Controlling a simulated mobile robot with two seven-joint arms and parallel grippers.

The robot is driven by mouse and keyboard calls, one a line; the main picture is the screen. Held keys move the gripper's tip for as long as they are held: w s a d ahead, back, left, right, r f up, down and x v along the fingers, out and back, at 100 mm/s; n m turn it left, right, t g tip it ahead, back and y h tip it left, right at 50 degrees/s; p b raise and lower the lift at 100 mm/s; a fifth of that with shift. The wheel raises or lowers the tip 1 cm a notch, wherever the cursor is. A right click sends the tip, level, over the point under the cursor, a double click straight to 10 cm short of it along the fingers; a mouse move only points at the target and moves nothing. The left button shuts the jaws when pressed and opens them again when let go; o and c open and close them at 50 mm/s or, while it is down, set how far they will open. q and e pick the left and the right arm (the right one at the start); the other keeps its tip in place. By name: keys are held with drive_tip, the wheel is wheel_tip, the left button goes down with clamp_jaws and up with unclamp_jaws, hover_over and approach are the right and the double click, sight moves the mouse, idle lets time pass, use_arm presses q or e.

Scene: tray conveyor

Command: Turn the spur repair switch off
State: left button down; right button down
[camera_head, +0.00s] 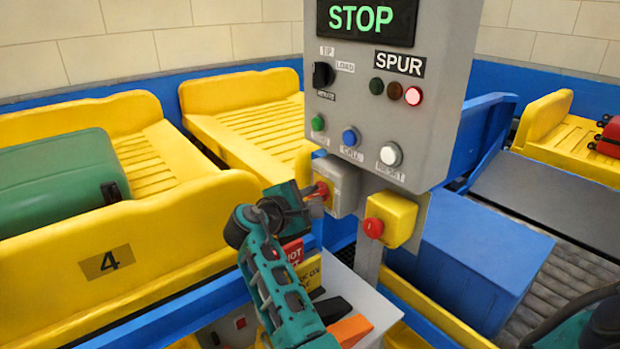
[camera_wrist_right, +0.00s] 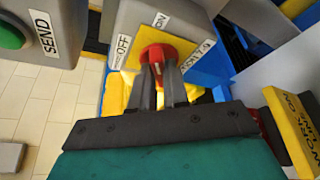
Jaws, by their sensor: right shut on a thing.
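The spur repair switch is a red rotary knob (camera_wrist_right: 157,52) on a yellow plate, on a grey box (camera_head: 343,184) below the SPUR panel. OFF and ON labels show by the knob in the right wrist view; I cannot tell for sure which one it points at. My right gripper (camera_head: 308,194) is at the front of the box. In the right wrist view its two dark fingers (camera_wrist_right: 161,88) are closed on the knob, one on each side. The gripper hides part of the knob in the head view. My left gripper is not in view.
The grey SPUR panel (camera_head: 395,100) above shows a green STOP display (camera_head: 362,19) and a lit red lamp (camera_head: 413,96). A yellow box with a red button (camera_head: 373,227) is just right of the switch. Yellow trays, one with a green suitcase (camera_head: 60,183), stand left.

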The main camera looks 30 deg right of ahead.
drive_tip(key=n+g, duration=0.1)
drive_tip(key=n, duration=0.1)
drive_tip(key=n+g, duration=0.2)
drive_tip(key=n, duration=0.1)
drive_tip(key=n+g, duration=0.1)
drive_tip(key=n, duration=0.1)
drive_tip(key=shift+w+r+g+y, duration=0.25)
drive_tip(key=shift+w+g+y, duration=0.05)
drive_tip(key=shift+w+g, duration=0.1)
drive_tip(key=shift+n, duration=0.3)
idle(0.3)
drive_tip(key=c, duration=1.1)
unclamp_jaws()
drive_tip(key=shift+a, duration=0.1)
